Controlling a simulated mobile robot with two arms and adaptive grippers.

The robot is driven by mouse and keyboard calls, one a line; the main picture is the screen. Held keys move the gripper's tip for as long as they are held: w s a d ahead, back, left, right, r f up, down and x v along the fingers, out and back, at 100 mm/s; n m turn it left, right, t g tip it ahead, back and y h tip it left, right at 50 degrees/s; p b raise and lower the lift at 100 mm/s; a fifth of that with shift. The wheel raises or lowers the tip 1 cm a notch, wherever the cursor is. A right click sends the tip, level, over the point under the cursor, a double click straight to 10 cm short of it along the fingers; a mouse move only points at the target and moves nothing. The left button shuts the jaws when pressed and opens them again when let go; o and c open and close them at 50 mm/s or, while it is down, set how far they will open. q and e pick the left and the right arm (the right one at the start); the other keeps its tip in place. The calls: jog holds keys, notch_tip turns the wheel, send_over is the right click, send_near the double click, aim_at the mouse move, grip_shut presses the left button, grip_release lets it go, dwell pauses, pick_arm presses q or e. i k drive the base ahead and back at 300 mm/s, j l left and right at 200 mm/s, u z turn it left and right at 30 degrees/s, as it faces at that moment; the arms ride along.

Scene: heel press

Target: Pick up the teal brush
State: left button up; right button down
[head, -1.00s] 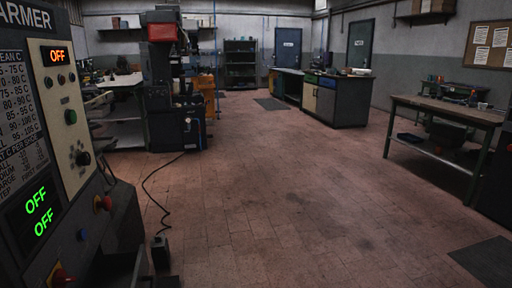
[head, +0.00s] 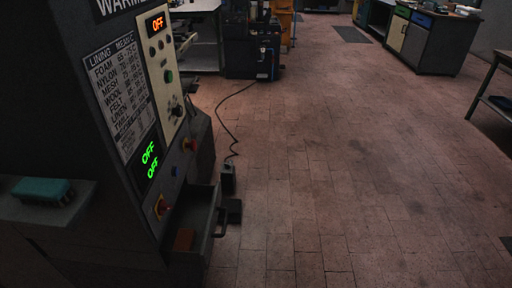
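A teal block-shaped object (head: 42,190), which looks like the teal brush, lies on a grey ledge (head: 75,208) at the left of the head view. The ledge is beside the dark warmer machine. The object's underside is not visible, so I cannot tell whether it has bristles. Neither of my grippers shows in the head view.
The warmer machine (head: 112,150) has lit OFF displays and knobs. An open drawer (head: 203,225) with a brown block (head: 184,239) juts out at its base. A cable runs to a pedal (head: 228,178) on the floor. The tiled floor (head: 350,200) to the right is clear.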

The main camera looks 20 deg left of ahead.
aim_at(53, 190)
jog(key=u, duration=2)
jog(key=i+l+u, duration=0.2)
jog(key=l, duration=0.15)
jog(key=i+l+u, duration=0.15)
jog(key=l, duration=0.2)
jog(key=i+l+u, duration=0.2)
jog(key=l, duration=0.15)
jog(key=k, duration=0.1)
